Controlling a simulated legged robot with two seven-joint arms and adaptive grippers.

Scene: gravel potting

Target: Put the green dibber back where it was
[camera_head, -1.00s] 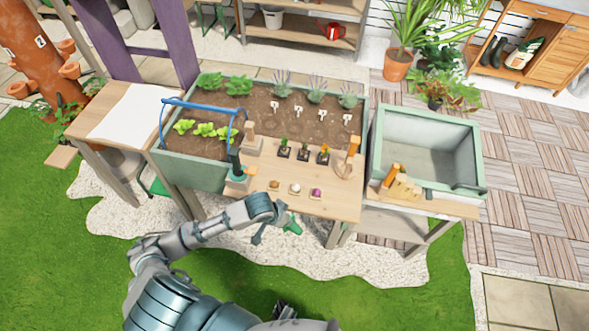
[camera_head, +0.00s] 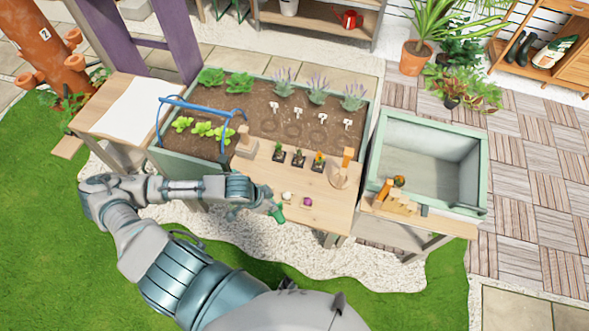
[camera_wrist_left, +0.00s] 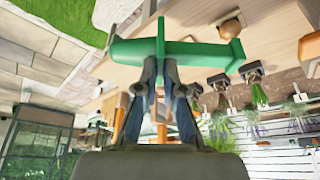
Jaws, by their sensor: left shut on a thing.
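My left gripper (camera_head: 264,203) is shut on the green dibber (camera_head: 277,211), near the front edge of the wooden worktop (camera_head: 325,207). In the left wrist view the green dibber (camera_wrist_left: 190,52) lies crosswise over the left fingertips (camera_wrist_left: 160,72), with a short stub standing out from it. A wooden block (camera_head: 247,144) stands at the back left of the worktop. A wooden holder with an orange-handled tool (camera_head: 343,172) stands at its right end. My left forearm hides the worktop's front left part. My right gripper is out of view.
A planter bed (camera_head: 262,112) with a blue hoop (camera_head: 190,103) lies behind. Several small pots (camera_head: 298,159) stand mid-worktop; a white bulb (camera_head: 287,196) and a purple one (camera_head: 307,202) lie nearer the front. A green-rimmed tray (camera_head: 425,160) is at right. The worktop's right front is clear.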

